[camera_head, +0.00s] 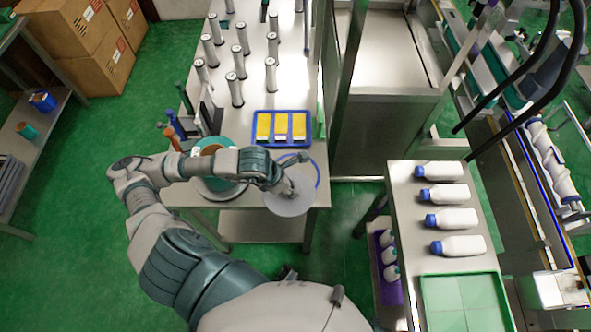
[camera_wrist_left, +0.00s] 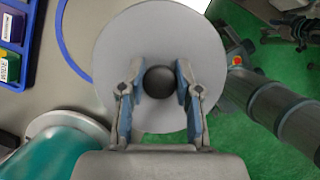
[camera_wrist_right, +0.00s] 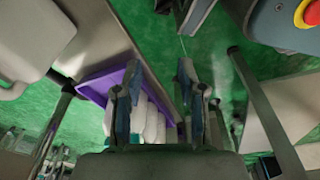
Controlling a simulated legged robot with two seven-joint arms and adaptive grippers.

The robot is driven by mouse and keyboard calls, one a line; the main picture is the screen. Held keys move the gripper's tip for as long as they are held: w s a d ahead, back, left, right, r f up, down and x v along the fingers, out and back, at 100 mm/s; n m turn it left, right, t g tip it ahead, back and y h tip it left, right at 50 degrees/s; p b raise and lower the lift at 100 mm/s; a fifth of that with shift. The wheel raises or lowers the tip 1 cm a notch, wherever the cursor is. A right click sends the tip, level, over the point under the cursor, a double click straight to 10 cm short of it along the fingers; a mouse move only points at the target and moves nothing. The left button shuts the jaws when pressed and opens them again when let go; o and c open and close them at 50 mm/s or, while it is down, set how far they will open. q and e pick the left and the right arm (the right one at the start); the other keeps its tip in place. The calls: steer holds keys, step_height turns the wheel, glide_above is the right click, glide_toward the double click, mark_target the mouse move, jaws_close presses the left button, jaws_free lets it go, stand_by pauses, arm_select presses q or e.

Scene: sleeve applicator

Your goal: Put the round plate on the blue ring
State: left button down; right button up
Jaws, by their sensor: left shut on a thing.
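The round plate (camera_head: 290,205) is a pale grey disc with a dark round knob (camera_wrist_left: 160,82) in its middle. My left gripper (camera_head: 285,187) is shut on the knob, and the plate also shows in the left wrist view (camera_wrist_left: 160,35). The blue ring (camera_head: 317,172) lies on the table near its front right corner. In the head view the plate overlaps the ring's front part. In the left wrist view the ring (camera_wrist_left: 67,50) shows as an arc left of the plate, so the two are off-centre. My right gripper (camera_wrist_right: 158,85) is open and empty.
A blue tray with yellow boxes (camera_head: 283,127) stands behind the ring. A teal round spool (camera_head: 212,150) on a pale disc is to the left. Several grey cylinders stand farther back. White bottles (camera_head: 443,194) lie on the right table.

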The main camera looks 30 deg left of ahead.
arm_select(q)
steer(key=shift+w+a+f+b, duration=0.1)
steer(key=shift+w+f+b, duration=0.1)
steer(key=shift+w+b, duration=0.3)
steer(key=w+a, duration=0.1)
steer(key=w, duration=0.1)
steer(key=w+a, duration=0.1)
steer(key=w, duration=0.1)
steer(key=w+p, duration=0.1)
steer(key=w, duration=0.2)
steer(key=shift+a+f, duration=0.15)
steer(key=shift+a, duration=0.25)
steer(key=shift+f, duration=1.8)
steer(key=c, duration=0.8)
jaws_free()
arm_select(e)
steer(key=shift+w+r, duration=0.5)
steer(key=shift+r, duration=0.15)
arm_select(q)
steer(key=v, duration=1.2)
arm_select(e)
steer(key=shift+s+f, duration=0.3)
steer(key=shift+f, duration=0.2)
steer(key=shift+s, duration=0.1)
